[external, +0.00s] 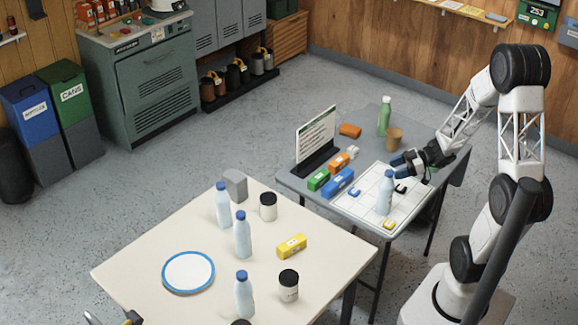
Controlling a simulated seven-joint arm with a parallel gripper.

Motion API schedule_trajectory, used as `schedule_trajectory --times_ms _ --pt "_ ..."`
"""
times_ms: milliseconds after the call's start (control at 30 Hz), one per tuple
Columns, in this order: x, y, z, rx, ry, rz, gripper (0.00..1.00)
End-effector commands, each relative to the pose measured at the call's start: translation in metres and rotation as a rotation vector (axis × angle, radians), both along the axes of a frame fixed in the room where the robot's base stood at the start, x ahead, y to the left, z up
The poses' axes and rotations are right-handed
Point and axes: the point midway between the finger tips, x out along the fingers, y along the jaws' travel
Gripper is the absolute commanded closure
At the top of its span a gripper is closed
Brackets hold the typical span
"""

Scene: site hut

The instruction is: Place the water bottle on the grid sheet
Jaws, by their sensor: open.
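A pale blue water bottle (385,194) stands upright on the white grid sheet (352,207), which lies on the grey table. My gripper (398,163) is open, just above and behind this bottle's cap in the picture. I see no contact between them, but the exact gap is hard to tell. More water bottles stand upright on the cream table: one at the back (222,206), one in the middle (242,236) and one at the front (244,296).
Small blue and yellow blocks (389,224) lie on the sheet. A sign (315,138), coloured boxes (340,182), a green bottle (384,116) and a brown cup (394,138) stand around it. The cream table (135,262) holds a blue-rimmed plate (188,290), jars and a yellow box (291,246).

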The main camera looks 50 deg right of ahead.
Motion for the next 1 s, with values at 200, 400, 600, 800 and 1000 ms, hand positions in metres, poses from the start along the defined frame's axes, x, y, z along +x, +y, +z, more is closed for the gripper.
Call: schedule_trajectory --times_ms 200,400,600,800,1000 --pt "-0.010 -0.011 0.007 0.000 -0.002 -0.001 0.37" --pt "-0.015 -0.015 0.009 0.000 -0.002 -0.001 0.37" --pt "-0.015 -0.015 0.009 0.000 -0.001 0.000 0.37" --pt "-0.015 -0.015 0.009 0.001 -0.001 0.000 0.37" --pt "-0.015 -0.015 0.009 0.001 -0.001 0.000 0.37"
